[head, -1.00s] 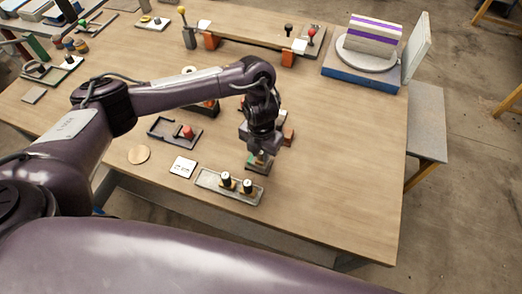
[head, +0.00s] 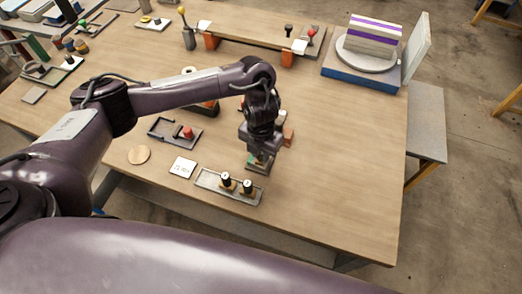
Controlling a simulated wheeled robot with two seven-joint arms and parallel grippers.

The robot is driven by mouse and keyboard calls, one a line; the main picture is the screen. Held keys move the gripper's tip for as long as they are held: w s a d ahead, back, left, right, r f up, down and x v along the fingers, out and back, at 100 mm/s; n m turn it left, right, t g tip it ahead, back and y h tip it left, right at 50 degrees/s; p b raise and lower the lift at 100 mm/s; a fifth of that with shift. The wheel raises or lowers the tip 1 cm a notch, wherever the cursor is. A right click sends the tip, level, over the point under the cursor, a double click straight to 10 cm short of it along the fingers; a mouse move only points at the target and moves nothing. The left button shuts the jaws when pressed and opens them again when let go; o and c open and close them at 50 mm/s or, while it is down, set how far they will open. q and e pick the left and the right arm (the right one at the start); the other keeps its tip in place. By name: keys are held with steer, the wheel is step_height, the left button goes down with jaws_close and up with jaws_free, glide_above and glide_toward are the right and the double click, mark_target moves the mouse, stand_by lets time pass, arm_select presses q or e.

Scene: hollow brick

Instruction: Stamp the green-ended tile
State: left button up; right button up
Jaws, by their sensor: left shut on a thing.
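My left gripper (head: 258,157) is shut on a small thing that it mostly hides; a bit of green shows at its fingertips. It is low over a small dark pad (head: 262,168) on the table, and I cannot tell if what it holds touches the pad. I cannot make out a green-ended tile clearly. My right gripper is not in view.
A dark fixture with a red knob (head: 187,132) and a round wooden disc (head: 139,155) lie to the left. An orange-brown block (head: 288,137) is close behind the gripper. A plank on orange supports (head: 245,38) and a turntable (head: 365,49) stand farther back. The right tabletop is clear.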

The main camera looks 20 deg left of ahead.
arm_select(q)
steer(key=shift+r+p, duration=3.05)
steer(key=shift+r, duration=0.45)
steer(key=shift+w, duration=0.1)
